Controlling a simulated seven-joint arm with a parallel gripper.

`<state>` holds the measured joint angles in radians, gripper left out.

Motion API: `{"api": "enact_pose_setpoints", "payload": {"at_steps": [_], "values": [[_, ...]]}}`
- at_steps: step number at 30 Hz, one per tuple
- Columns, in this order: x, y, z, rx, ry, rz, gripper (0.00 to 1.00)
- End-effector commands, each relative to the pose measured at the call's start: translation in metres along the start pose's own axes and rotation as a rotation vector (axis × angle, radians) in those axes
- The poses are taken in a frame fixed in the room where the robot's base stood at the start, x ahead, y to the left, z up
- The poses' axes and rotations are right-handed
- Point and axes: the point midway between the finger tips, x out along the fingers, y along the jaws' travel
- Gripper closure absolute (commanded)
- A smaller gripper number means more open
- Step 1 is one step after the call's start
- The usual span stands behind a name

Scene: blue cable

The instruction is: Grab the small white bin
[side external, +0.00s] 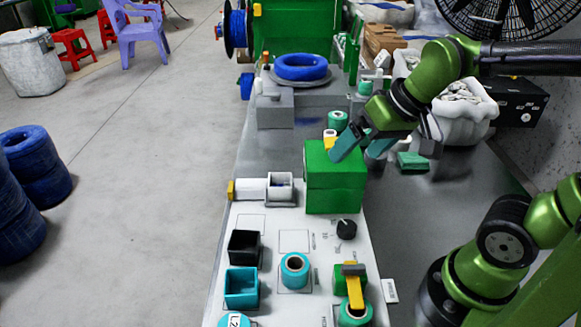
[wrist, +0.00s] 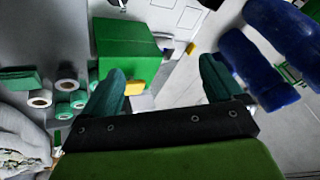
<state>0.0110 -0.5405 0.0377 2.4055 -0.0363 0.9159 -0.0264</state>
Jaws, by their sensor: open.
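The small white bin (side external: 280,187) stands on the white panel in the side view, left of the green box (side external: 335,180). It is square and open-topped, with something dark blue inside. In the wrist view the green box (wrist: 125,55) is large at the upper left, and I cannot make out the bin clearly beside it. My gripper (side external: 361,148) is above and behind the green box, to the right of the bin and apart from it. Its teal fingers are spread in the wrist view (wrist: 162,78), with nothing between them.
A white cylinder with a yellow end (side external: 250,189) lies just left of the bin. A black bin (side external: 243,247), a teal bin (side external: 241,287) and a teal roll (side external: 295,270) stand nearer the camera. A black knob (side external: 346,229) is in front of the green box.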

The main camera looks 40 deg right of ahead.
Motion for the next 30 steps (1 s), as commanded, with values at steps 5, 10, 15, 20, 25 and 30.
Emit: {"api": "enact_pose_setpoints", "payload": {"at_steps": [5, 10, 15, 20, 25, 30], "values": [[0.035, -0.017, -0.042, -0.440, -0.158, 0.072, 0.06], [0.073, -0.032, -0.077, -1.000, -0.313, 0.052, 0.06], [0.106, -0.043, -0.104, -1.529, -0.433, -0.035, 0.06], [0.127, -0.050, -0.126, -1.993, -0.507, -0.147, 0.06], [0.125, -0.055, -0.145, -2.382, -0.535, -0.236, 0.06], [0.119, -0.053, -0.147, -2.578, -0.557, -0.302, 0.06]]}}
